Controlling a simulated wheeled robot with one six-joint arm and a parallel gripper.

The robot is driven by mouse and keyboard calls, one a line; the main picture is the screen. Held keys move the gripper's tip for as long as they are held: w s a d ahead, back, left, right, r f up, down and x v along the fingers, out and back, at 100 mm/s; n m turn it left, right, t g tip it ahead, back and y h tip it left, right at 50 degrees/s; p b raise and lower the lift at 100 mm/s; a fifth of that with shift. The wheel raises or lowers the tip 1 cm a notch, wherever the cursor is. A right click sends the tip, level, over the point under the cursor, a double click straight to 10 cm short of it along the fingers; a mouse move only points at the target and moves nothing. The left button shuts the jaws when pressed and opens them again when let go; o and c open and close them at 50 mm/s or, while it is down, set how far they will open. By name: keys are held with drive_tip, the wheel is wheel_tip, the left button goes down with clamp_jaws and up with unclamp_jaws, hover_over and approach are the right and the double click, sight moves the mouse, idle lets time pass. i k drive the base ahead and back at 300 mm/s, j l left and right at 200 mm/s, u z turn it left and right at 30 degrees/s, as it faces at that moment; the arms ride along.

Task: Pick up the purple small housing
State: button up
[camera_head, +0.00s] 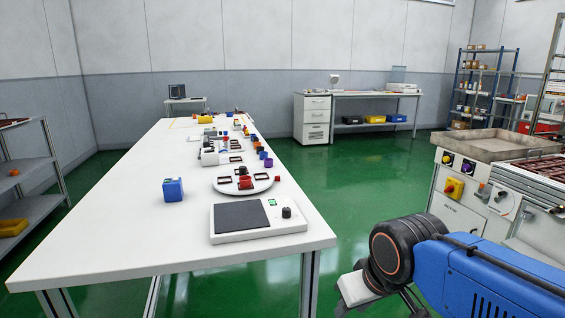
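A small purple housing (268,162) stands on the long white table (110,240), near its right edge and beyond the round white plate (226,184). It is small in the picture, and its details cannot be made out. My gripper (355,291) is at the lower right, beside the table's near right corner and well apart from the housing. Its fingers are not clear enough to tell whether they are open or shut.
A grey-topped device (240,216) and a blue box (173,189) stand at the table's near end. Several small coloured parts crowd its right side. The near left tabletop is clear. A machine (460,190) stands at right, with green floor (345,175) between.

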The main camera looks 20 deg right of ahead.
sight(268, 162)
drive_tip(key=i+l+u, duration=0.25)
drive_tip(key=l, duration=0.6)
drive_tip(key=i+l+u, duration=0.1)
drive_tip(key=l+u, duration=0.15)
drive_tip(key=l, duration=0.6)
drive_tip(key=i+l+u, duration=0.1)
drive_tip(key=l+u, duration=0.2)
drive_tip(key=l, duration=0.6)
